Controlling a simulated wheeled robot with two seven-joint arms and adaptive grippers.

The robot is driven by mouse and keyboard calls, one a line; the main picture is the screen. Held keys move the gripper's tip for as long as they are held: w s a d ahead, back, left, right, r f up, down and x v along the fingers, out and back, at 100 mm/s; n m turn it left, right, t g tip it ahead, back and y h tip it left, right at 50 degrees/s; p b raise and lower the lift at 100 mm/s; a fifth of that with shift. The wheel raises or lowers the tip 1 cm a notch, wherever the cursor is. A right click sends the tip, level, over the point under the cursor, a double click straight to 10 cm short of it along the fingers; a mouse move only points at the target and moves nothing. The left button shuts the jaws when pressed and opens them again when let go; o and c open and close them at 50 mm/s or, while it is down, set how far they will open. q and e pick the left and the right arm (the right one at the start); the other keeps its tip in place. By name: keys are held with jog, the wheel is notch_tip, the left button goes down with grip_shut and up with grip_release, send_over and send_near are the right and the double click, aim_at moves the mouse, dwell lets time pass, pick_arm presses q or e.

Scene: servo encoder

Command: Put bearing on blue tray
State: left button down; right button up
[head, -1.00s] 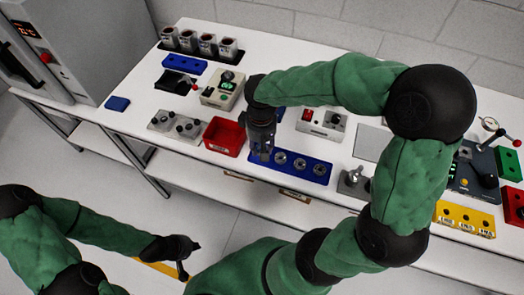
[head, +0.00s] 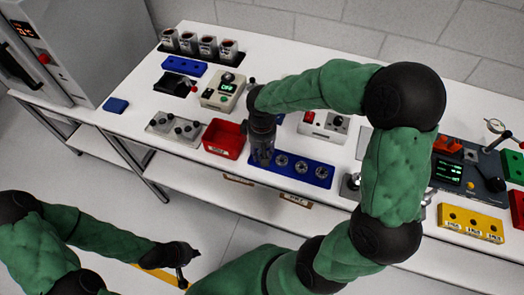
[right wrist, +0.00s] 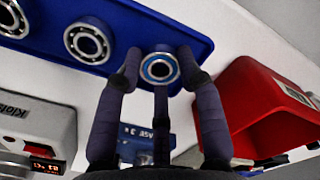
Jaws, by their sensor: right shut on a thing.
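The blue tray (head: 290,182) lies near the table's front edge, with three bearings in a row (head: 301,166) showing on it. My right gripper (head: 262,160) points down over the tray's left end. In the right wrist view, its fingers (right wrist: 160,75) are shut around a bearing with a blue ring (right wrist: 159,68), at the end of the row on the tray (right wrist: 130,22). Whether this bearing fully touches the tray is hard to tell. Another bearing (right wrist: 87,42) sits beside it. My left gripper (head: 188,262) is low in front of the table, fingers apart and empty.
A red bin (head: 224,140) stands close to the left of the tray; it also shows in the right wrist view (right wrist: 255,100). A yellow block (head: 470,222) lies at right.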

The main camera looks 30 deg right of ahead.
jog(key=o, duration=0.9)
notch_tip(320, 180, up, 12)
jog(key=p, duration=0.4)
jog(key=shift+r, duration=0.1)
